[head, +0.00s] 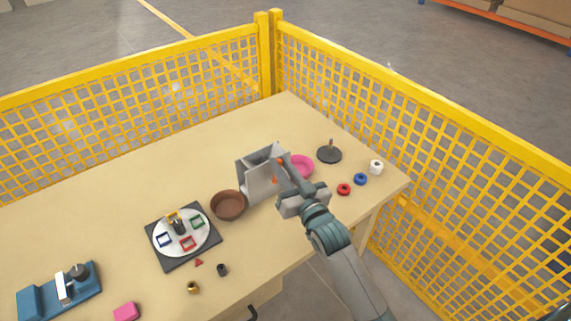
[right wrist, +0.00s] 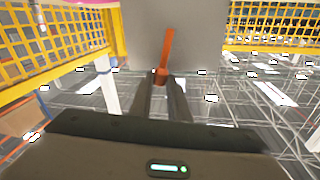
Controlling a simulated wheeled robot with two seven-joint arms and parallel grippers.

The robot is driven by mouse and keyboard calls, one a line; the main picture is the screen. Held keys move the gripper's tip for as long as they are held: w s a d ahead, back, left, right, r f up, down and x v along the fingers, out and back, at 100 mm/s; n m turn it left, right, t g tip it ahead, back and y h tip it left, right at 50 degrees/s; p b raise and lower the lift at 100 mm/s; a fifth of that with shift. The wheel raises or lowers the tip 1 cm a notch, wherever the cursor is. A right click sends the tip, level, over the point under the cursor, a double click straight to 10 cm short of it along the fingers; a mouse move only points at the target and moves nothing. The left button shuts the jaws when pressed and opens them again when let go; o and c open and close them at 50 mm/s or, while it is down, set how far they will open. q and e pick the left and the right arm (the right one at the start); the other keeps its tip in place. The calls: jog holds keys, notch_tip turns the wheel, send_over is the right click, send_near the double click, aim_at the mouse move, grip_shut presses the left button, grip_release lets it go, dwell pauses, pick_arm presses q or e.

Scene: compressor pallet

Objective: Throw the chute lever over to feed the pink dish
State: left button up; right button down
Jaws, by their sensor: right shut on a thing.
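The grey chute (head: 250,178) stands upright on the table. Its orange lever (right wrist: 166,52) shows in the right wrist view against the grey panel, nearly in line with my fingers and leaning slightly. In the head view only small orange parts of it show by my fingers. My right gripper (head: 283,165) is at the chute's near right face, shut on the lever; it also shows in the right wrist view (right wrist: 163,82). The pink dish (head: 303,167) sits just right of the chute, partly hidden by it and my gripper. My left gripper is out of view.
A brown bowl (head: 228,206) stands left of the chute. Right are a dark round stand (head: 329,155), red ring (head: 344,189), blue ring (head: 361,179) and white roll (head: 376,167). A round board with coloured frames (head: 181,248) lies left. Yellow mesh fencing (head: 400,120) borders the table.

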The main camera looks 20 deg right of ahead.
jog(key=shift+s+a+f+n+t+y, duration=0.25)
jog(key=shift+a+n, duration=0.5)
jog(key=shift+n, duration=0.8)
jog(key=shift+s+a+n+y, duration=0.35)
jog(key=shift+a+n, duration=0.45)
jog(key=shift+n, duration=0.7)
jog(key=shift+s+a+f+n+t+y, duration=0.25)
jog(key=shift+a+n, duration=0.5)
jog(key=shift+n, duration=0.8)
jog(key=c, duration=1.7)
grip_release()
jog(key=shift+o, duration=0.2)
